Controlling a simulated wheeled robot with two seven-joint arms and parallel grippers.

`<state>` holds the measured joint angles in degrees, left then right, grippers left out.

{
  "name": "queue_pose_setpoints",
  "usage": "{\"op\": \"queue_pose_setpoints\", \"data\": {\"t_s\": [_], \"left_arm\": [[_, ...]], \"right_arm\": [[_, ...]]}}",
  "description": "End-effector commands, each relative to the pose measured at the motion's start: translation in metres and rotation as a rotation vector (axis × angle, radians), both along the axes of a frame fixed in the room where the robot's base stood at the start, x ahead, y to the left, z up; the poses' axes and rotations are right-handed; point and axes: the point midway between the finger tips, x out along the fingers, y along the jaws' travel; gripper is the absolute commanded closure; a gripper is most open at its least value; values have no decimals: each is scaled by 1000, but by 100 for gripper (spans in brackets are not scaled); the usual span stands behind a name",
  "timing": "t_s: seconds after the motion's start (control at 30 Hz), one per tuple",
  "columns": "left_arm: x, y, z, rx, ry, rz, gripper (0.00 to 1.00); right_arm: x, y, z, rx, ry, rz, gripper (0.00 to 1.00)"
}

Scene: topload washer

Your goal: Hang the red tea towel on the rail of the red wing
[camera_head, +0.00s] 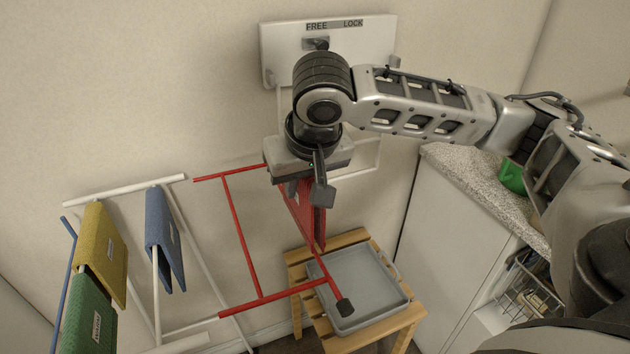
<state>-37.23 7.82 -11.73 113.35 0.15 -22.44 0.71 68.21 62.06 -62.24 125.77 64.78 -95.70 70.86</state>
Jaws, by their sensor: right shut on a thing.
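The red tea towel (304,214) hangs folded below my right gripper (308,187), which is shut on its top edge. The red wing (240,230) is a frame of thin red bars at the right of the drying rack. The towel is in line with the wing's outer red rail (328,276), whose lower end shows below the towel. The gripper and towel hide the upper part of that rail, so I cannot tell whether the towel straddles it or touches it. My left gripper is not in view.
A yellow towel (102,250), a green towel (88,318) and a blue towel (165,240) hang on the rack's left part. A grey tray (395,300) on a wooden stool (355,236) stands below the wing. A FREE/LOCK panel (290,45) is on the wall behind. A counter (470,172) stands right.

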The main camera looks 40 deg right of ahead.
Motion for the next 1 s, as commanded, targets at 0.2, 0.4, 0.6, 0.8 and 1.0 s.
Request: {"op": "queue_pose_setpoints", "data": {"t_s": [0.2,0.4,0.6,0.8,1.0], "left_arm": [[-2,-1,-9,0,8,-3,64],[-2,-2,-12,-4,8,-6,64],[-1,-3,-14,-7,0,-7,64],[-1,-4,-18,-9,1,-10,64],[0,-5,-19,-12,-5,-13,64]], "right_arm": [[0,-1,-21,0,2,-1,100],[-1,-2,-37,0,3,-1,100],[-1,-1,-53,1,3,-1,100],[0,-1,-69,0,3,-1,100],[-1,-1,-86,1,2,-1,100]]}}
